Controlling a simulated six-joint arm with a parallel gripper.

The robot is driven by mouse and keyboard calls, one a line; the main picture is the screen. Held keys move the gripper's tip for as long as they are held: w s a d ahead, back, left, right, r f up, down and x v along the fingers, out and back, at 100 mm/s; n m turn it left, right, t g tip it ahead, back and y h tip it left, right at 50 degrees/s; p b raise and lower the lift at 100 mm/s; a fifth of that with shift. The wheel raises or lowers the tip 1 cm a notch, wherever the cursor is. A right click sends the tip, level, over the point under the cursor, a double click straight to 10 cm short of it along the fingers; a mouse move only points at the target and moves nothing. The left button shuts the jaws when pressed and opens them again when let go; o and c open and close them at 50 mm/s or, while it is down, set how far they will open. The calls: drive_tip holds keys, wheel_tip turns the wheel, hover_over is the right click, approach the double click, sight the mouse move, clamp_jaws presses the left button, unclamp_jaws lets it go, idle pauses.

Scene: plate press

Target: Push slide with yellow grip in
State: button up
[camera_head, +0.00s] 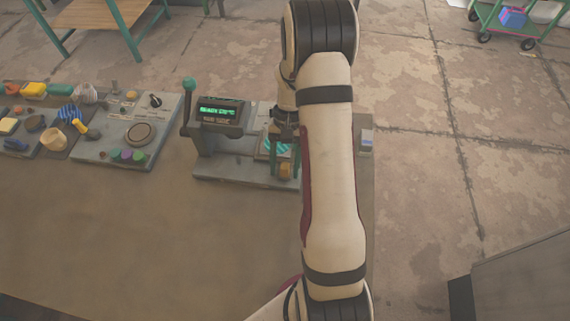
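The plate press (230,168) stands on the table, with a lit green display and a lever with a green ball knob (189,84) at its left. The slide's yellow grip (285,171) shows at the front right of the press. A teal striped plate (273,147) lies behind it, partly covered by my gripper. The fingers look open; contact with the grip is too small to make out. My arm hides the right part of the press.
A grey panel (90,150) with a dial and coloured buttons stands left of the press. Trays of several small objects (35,125) lie further left. A small grey device (367,140) is right of my arm. The front of the table (130,220) is clear.

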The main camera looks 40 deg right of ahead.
clamp_jaws()
idle(1.2)
